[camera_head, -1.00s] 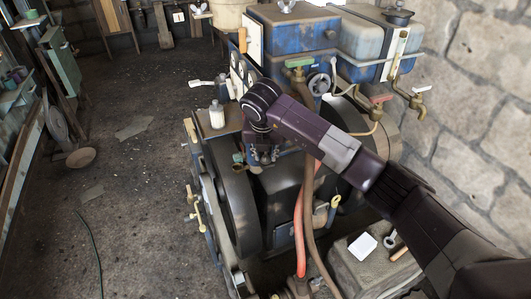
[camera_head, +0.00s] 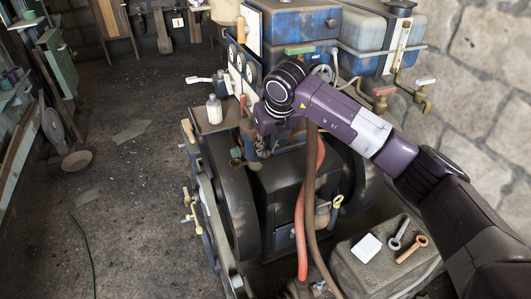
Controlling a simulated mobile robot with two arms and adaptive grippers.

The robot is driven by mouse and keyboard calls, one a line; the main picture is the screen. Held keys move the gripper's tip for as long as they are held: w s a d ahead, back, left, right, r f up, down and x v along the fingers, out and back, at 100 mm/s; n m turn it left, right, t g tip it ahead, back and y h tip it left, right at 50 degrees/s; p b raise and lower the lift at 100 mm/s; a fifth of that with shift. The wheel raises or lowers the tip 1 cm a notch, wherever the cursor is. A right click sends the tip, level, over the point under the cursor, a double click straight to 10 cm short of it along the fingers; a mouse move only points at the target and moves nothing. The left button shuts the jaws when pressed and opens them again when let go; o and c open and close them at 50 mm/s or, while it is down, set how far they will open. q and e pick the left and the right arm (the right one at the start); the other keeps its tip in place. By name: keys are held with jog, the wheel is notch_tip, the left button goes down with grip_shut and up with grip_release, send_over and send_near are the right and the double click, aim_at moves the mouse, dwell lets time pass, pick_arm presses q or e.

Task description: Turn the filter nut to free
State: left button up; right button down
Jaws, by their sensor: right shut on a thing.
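My right arm reaches in from the right over the blue engine (camera_head: 300,30). Its gripper (camera_head: 262,152) points down at the top of the dark block between the flywheels and is shut on what I take to be the filter nut. The fingers and wrist hide most of the nut, so its shape and angle are not clear. A small greenish fitting (camera_head: 237,153) stands just left of the fingers. My left gripper is not in view.
Red and brown hoses (camera_head: 302,235) run down just right of the gripper. The black flywheel (camera_head: 232,200) is at its left, a white bottle (camera_head: 214,110) behind it.

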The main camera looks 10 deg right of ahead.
dwell(0.3)
jog(key=c, duration=1.8)
grip_release()
jog(key=shift+c, duration=0.2)
jog(key=v, duration=1.2)
jog(key=shift+w+d, duration=0.1)
